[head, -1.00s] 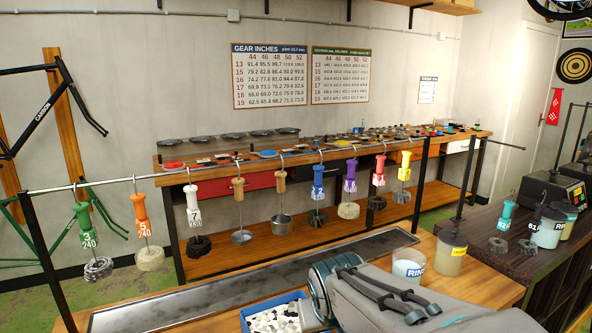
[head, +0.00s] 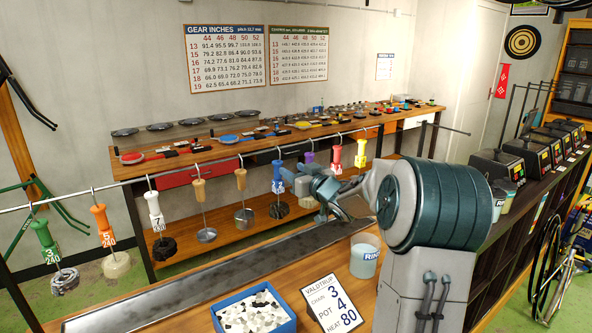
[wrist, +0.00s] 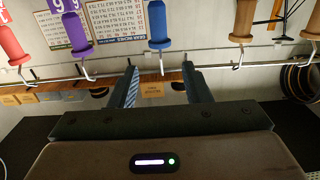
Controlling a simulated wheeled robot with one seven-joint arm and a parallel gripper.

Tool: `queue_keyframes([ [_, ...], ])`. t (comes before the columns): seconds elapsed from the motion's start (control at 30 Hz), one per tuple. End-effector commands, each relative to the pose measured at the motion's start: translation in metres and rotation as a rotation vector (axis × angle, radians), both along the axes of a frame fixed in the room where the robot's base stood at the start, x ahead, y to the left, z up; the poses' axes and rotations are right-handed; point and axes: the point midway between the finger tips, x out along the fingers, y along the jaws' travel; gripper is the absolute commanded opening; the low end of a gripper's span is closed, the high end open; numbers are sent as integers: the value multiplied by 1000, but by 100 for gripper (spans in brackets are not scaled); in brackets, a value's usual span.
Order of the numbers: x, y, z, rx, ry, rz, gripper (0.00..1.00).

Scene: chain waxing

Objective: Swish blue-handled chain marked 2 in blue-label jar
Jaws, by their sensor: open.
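The blue-handled chain (head: 278,182) hangs by its hook from the rail, with its dark chain bundle (head: 279,210) below. The number on its tag is too small to read surely now. My gripper (head: 293,178) is close to the blue handle, partly overlapping its right side. In the wrist view the blue handle (wrist: 160,25) lies beyond and between my open fingers (wrist: 160,85), with nothing gripped. The jar with a bluish RINSE label (head: 365,256) stands on the near bench, right of the metal tray, holding pale liquid.
A blue bin (head: 230,330) and a sign card (head: 334,308) stand on the near bench. My arm hides part of the bench at right.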

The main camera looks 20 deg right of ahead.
Motion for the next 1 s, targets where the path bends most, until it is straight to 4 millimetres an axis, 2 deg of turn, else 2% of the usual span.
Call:
queue_keyframes([
  [0.73, 96, 20, 1, 2, 0, -1, 44],
  [0.8, 94, 19, -15, 1, 2, -2, 44],
  [1.0, 94, 19, -29, 0, 1, -3, 44],
])
